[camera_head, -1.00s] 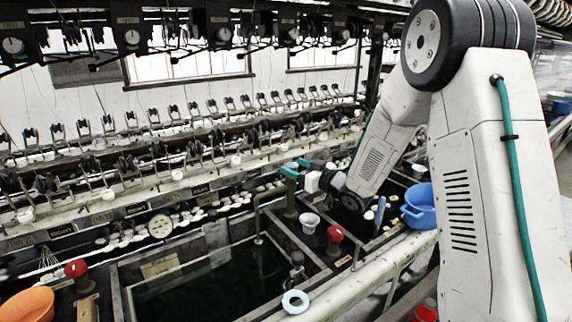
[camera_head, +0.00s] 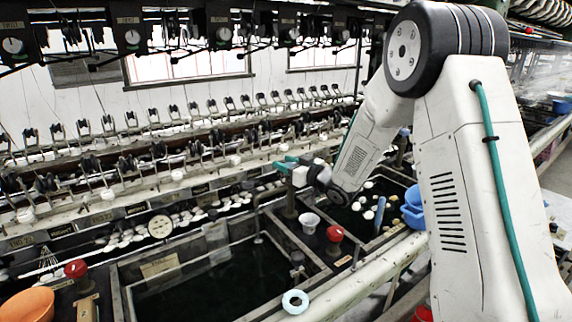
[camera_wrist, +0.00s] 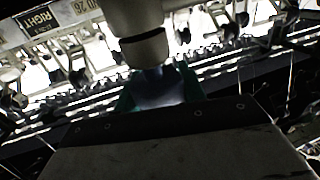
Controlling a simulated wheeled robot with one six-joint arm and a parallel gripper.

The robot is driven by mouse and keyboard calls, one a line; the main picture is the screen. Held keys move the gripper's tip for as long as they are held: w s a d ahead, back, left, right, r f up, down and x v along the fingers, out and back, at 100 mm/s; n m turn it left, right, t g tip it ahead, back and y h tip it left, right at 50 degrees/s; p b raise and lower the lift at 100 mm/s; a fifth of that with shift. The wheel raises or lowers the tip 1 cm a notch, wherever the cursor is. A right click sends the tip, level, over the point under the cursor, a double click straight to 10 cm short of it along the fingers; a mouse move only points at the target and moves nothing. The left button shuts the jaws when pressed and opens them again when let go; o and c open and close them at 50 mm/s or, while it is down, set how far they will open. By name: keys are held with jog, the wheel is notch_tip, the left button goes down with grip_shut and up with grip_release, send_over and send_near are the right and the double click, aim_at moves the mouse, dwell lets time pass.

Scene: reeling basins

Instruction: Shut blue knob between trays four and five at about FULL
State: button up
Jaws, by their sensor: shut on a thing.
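My gripper (camera_head: 286,164) has teal fingers and sits at the top of a dark upright post (camera_head: 290,200) on the divider between two basins. In the wrist view its green fingers (camera_wrist: 160,92) close on either side of a bluish, pale piece (camera_wrist: 160,84), which looks like the blue knob. A pale cylinder with a grey band (camera_wrist: 143,40) stands just beyond it. In the head view the knob is hidden by the fingers and wrist. Its turn position and any FULL mark cannot be read.
Red knobs (camera_head: 334,233) and (camera_head: 76,268) stand on the dividers. A white cup (camera_head: 309,222) is close below my gripper. A dark basin (camera_head: 215,290) lies in front, with a pale blue ring (camera_head: 295,302) on its edge. Blue bowls (camera_head: 413,215) are at right. Reeling rows run behind.

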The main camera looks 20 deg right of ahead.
jog(key=shift+m+h, duration=0.3)
jog(key=shift+h, duration=0.1)
jog(key=m+t+h, duration=0.1)
jog(key=h, duration=0.1)
jog(key=m+t+h, duration=0.1)
jog(key=m+h, duration=0.1)
jog(key=h, duration=0.1)
jog(key=shift+w+d, duration=0.1)
jog(key=shift+d, duration=0.05)
jog(key=m+h, duration=0.1)
jog(key=h, duration=0.1)
jog(key=m+h, duration=0.2)
jog(key=h, duration=0.1)
jog(key=d+m+h, duration=0.1)
jog(key=m+h, duration=0.1)
jog(key=shift+m+h, duration=0.3)
jog(key=shift+h, duration=0.2)
jog(key=o, duration=1)
jog(key=shift+c, duration=0.2)
jog(key=v, duration=0.8)
